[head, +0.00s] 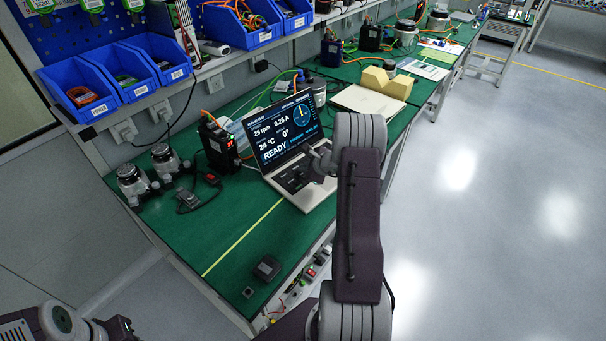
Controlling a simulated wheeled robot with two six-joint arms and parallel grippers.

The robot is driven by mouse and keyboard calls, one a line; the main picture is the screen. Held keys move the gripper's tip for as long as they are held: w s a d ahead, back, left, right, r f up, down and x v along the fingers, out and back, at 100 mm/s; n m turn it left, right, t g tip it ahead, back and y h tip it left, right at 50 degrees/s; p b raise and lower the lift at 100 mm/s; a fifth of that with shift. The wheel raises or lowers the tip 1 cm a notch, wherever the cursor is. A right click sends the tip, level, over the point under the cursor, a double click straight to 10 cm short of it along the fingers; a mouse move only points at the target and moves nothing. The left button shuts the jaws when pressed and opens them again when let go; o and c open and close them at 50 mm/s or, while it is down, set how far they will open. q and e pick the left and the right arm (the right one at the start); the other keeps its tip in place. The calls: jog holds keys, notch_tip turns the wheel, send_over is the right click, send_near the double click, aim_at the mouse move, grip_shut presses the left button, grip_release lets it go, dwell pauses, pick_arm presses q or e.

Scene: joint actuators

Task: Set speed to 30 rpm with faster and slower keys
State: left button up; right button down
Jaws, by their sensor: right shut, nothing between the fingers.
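The laptop (300,183) stands open on the green bench, turned at an angle. Its dark screen (284,130) reads 25 rpm, 0.25 A, 24 °C, 0° and READY, with a round dial at the upper right. The faster and slower keys cannot be told apart at this size. My right gripper (314,161) is shut and empty, over the right part of the keyboard by the screen's lower edge. I cannot tell whether it touches a key.
Two round actuators (132,182) and a cabled switch (187,199) lie farther left. A small black box (267,268) sits near the front. A yellow block (387,83) is behind. The bench between is clear.

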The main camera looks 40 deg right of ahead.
jog(key=shift+s+a+f+b, duration=0.1)
jog(key=shift+s+f+b, duration=0.2)
jog(key=shift+f, duration=0.1)
dwell(0.6)
jog(key=shift+w+r, duration=0.1)
jog(key=shift+r, duration=0.05)
jog(key=shift+w+r+p, duration=0.15)
jog(key=shift+r+p, duration=0.3)
jog(key=shift+r, duration=0.2)
notch_tip(320, 180, up, 5)
jog(key=p, duration=0.3)
jog(key=shift+r+p, duration=0.1)
jog(key=shift+p, duration=0.25)
dwell(2.1)
